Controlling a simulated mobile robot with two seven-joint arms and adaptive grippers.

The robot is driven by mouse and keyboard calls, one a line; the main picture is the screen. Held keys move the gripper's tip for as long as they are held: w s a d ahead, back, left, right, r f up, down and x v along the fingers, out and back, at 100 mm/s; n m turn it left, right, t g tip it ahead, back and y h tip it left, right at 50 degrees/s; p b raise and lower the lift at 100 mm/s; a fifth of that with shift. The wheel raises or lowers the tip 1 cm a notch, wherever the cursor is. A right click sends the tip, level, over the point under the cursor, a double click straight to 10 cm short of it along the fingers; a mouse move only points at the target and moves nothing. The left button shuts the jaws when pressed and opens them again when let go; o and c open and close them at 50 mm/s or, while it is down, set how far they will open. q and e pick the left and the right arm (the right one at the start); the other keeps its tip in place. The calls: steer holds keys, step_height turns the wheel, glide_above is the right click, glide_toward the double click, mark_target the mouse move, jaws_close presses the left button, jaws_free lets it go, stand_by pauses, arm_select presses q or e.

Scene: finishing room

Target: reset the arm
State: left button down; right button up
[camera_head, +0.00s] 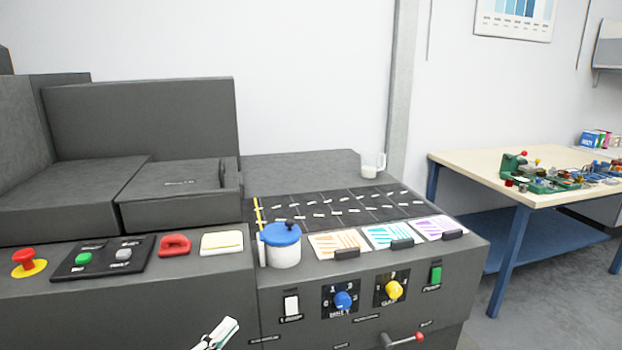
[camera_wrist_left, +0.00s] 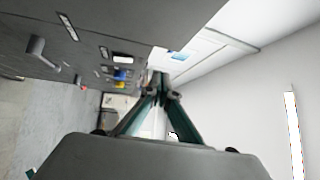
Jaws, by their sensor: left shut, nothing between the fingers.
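My left gripper (camera_head: 222,332) shows at the bottom edge of the head view, in front of the grey machine's front panel (camera_head: 190,310). Only its pale tip end is in the picture. In the left wrist view, the fingers of my left gripper (camera_wrist_left: 161,84) meet at their tips, with nothing between them. The machine's front, with its knobs, lies to the left of the fingertips there. My right gripper is in neither view.
On the machine stand a blue-lidded white pot (camera_head: 283,250), a clear cup (camera_head: 372,166), coloured cards (camera_head: 390,236) and a red mushroom button (camera_head: 24,258). A workbench (camera_head: 470,164) with loose parts stands at right.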

arm_select(q)
steer(key=s+a+f+n+g+y, duration=0.1)
steer(key=s+f+n+g+y, duration=0.1)
steer(key=s+f+n, duration=0.4)
steer(key=s+a+f+n+g+y, duration=0.1)
steer(key=s+f+n, duration=0.5)
steer(key=f, duration=0.8)
steer(key=s+a+f+n+g+y, duration=0.1)
steer(key=s+f+n+g+y, duration=0.2)
steer(key=s+f+n, duration=0.4)
step_height(320, 180, down, 3)
steer(key=shift+a+f+y, duration=0.15)
steer(key=shift+f+y, duration=0.05)
steer(key=shift+y, duration=0.6)
